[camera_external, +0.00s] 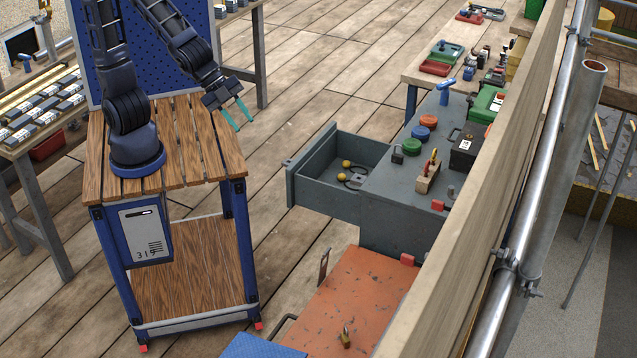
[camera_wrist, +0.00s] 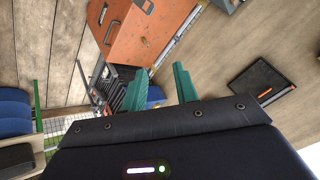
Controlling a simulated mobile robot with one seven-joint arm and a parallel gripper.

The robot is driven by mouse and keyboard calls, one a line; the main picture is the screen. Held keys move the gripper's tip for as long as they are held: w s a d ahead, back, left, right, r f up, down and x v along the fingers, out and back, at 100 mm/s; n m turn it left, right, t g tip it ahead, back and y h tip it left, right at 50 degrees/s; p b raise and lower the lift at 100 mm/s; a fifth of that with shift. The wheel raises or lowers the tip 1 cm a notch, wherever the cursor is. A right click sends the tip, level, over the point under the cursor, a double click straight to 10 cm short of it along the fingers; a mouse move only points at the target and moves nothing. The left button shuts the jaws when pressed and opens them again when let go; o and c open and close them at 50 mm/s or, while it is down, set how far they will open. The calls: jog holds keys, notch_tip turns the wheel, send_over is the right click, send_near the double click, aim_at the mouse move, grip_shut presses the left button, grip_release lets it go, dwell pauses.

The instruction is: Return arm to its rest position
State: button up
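My gripper (camera_external: 244,124) hangs in free air to the right of my wooden-topped cart, left of the open grey drawer. Its two teal fingers are apart with nothing between them. The fingers also show spread and empty in the wrist view (camera_wrist: 161,84). My arm bends over from its base on the cart, and its upper part is cut off by the top edge of the external view.
The grey drawer (camera_external: 304,161) stands open from the grey cabinet (camera_external: 385,215), with yellow round items inside. An orange chest (camera_external: 350,295) stands in front; it shows in the wrist view (camera_wrist: 150,35). A workbench (camera_external: 420,67) is behind. Plank floor is clear between cart and drawer.

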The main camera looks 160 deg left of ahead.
jog(key=s+d+r+h, duration=0.1)
jog(key=d+r, duration=0.1)
jog(key=d, duration=0.7)
jog(key=s+d+r+h, duration=0.1)
jog(key=d+r+h, duration=0.15)
jog(key=d, duration=0.65)
jog(key=s+d+r+h, duration=0.2)
jog(key=s+d, duration=0.7)
jog(key=d, duration=0.5)
jog(key=shift+d+r+m+g, duration=0.2)
jog(key=shift+m+g, duration=0.1)
jog(key=shift+g, duration=0.1)
